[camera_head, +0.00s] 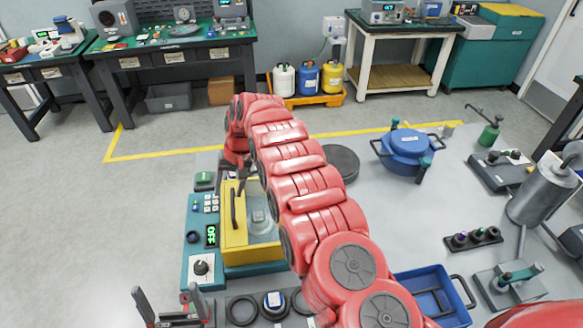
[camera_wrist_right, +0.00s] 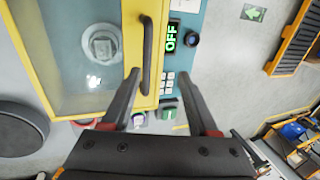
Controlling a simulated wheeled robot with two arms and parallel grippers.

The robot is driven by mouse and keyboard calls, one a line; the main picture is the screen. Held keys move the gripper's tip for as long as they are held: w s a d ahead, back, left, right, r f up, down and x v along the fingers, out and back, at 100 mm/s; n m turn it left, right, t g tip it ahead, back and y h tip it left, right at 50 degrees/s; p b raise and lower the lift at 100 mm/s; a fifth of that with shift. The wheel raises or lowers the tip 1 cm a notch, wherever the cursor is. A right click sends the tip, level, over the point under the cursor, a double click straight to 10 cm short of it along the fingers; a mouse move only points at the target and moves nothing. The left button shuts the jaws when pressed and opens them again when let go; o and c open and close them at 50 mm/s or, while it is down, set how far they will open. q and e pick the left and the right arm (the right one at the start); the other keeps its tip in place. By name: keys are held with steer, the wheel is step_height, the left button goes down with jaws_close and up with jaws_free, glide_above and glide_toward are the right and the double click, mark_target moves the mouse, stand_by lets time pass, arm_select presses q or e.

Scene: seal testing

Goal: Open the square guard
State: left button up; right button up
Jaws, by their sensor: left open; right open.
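The square guard is a yellow-framed clear lid on a teal test machine (camera_head: 199,262); its yellow frame (camera_head: 235,241) shows in the head view. A black bar handle (camera_head: 234,210) runs along the guard's left edge. My right gripper (camera_head: 242,180) is open at the guard's far end. In the right wrist view my open right gripper (camera_wrist_right: 159,76) has its fingers on either side of the near end of the handle (camera_wrist_right: 147,55); contact cannot be told. My left gripper (camera_head: 172,304) is open and empty, left of the machine's front.
The panel has a green display (camera_head: 211,235), reading OFF in the wrist view, and a knob (camera_head: 201,267). Black rings (camera_head: 243,310) lie in front. A blue tray (camera_head: 447,296), blue round vessel (camera_head: 408,146) and dark disc (camera_head: 341,161) stand to the right.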

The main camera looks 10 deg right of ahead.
mark_target(232, 201)
step_height(232, 201, down, 3)
steer(key=shift+w+r, duration=0.15)
step_height(232, 201, down, 2)
steer(key=shift+b, duration=0.6)
steer(key=shift+r, duration=0.15)
jaws_close()
